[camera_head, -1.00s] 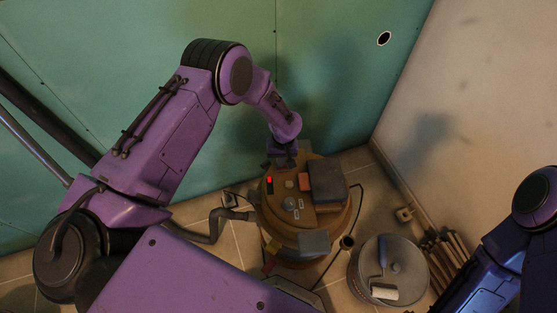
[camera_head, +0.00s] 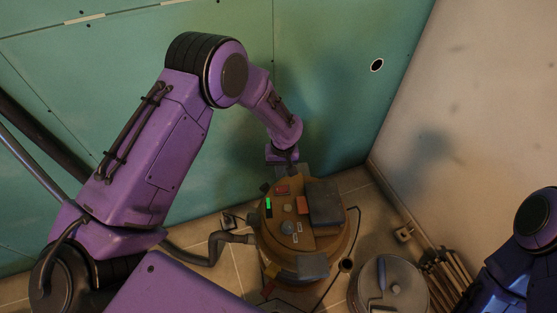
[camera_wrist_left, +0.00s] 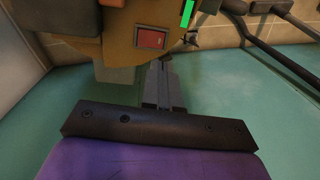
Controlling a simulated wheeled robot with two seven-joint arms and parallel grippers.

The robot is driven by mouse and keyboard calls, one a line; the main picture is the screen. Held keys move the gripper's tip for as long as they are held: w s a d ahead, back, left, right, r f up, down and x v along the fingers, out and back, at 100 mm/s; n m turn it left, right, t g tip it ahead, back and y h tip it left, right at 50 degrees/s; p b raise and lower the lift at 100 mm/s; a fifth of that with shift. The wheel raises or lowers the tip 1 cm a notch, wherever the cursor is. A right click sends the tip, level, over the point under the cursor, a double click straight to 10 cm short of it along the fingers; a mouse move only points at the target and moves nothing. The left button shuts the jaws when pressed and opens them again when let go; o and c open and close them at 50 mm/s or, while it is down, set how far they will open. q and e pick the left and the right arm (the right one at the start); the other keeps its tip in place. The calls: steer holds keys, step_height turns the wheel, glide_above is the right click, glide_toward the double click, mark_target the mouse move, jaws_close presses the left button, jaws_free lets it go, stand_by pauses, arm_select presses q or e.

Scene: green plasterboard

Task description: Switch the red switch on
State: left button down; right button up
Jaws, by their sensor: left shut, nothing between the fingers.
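The red switch (camera_head: 282,189) is a small red rocker on top of a round, brown machine (camera_head: 317,240). In the left wrist view the switch (camera_wrist_left: 152,39) sits in a dark frame near the machine's edge. A narrow indicator (camera_head: 268,206) beside it glows green, and this light also shows in the left wrist view (camera_wrist_left: 187,14). My left gripper (camera_head: 279,168) is shut and empty, just behind the switch on the wall side. In the left wrist view its fingers (camera_wrist_left: 157,70) point at the switch, with a small gap visible. My right gripper is out of view.
A dark box (camera_head: 326,204) and a round knob (camera_head: 288,228) are also on the machine. A lidded bucket (camera_head: 408,292) stands to the right, near several pipes (camera_head: 452,272). Green plasterboard (camera_head: 330,80) rises close behind, with a pale wall (camera_head: 480,110) at right.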

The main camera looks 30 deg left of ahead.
arm_select(q)
steer(key=r, duration=0.5)
steer(key=shift+s+a, duration=0.15)
steer(key=shift+a, duration=0.15)
steer(key=shift+f, duration=0.1)
